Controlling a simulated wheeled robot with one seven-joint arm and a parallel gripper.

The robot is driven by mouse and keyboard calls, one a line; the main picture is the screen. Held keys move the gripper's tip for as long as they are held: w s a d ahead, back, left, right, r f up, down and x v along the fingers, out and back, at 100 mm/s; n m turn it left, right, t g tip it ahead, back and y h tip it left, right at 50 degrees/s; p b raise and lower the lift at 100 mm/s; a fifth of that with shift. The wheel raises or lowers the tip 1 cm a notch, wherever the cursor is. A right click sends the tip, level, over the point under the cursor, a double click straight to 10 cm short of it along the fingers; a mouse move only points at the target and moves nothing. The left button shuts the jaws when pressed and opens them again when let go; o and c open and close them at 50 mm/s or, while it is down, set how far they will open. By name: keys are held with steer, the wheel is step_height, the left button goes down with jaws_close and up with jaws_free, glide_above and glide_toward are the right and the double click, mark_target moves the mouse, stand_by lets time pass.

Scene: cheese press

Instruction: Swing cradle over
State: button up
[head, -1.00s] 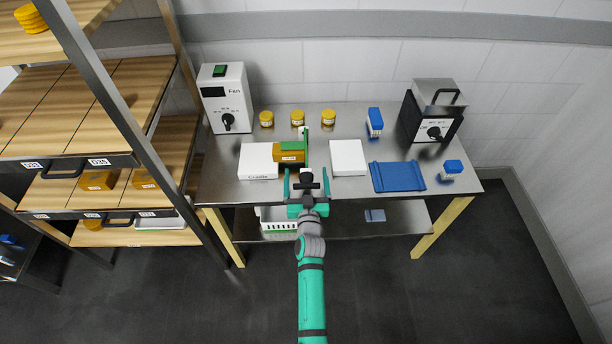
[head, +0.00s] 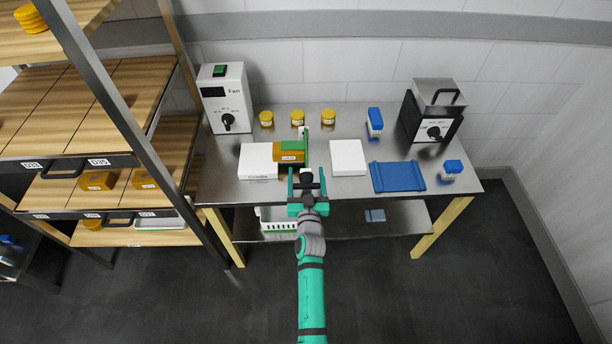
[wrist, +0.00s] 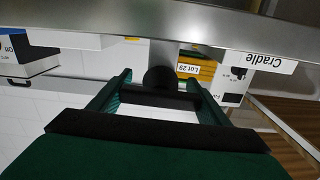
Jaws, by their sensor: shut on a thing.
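The cradle stands near the table's middle in the head view, with a green upright part (head: 305,147) and an amber block (head: 289,156) with a small label against it. In the wrist view a yellow block (wrist: 200,68) reads "Lot 29". My gripper (head: 307,172) is at the table's front edge, just in front of the cradle. Its teal fingers (wrist: 160,92) are shut on a dark round knob (wrist: 160,77) on a grey post. How the knob joins the cradle is hard to see.
A Fan box (head: 226,97), yellow jars (head: 297,118), a blue tray (head: 397,177) and a black device (head: 430,112) stand around. A shelf rack (head: 100,110) is at left.

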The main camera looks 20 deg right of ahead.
steer(key=shift+m, duration=2.2)
steer(key=shift+f+m, duration=0.1)
steer(key=shift+m, duration=2.2)
steer(key=o, duration=1.5)
steer(key=shift+s, duration=0.1)
steer(key=v, duration=1)
steer(key=shift+s+a, duration=0.1)
steer(key=shift+s, duration=0.25)
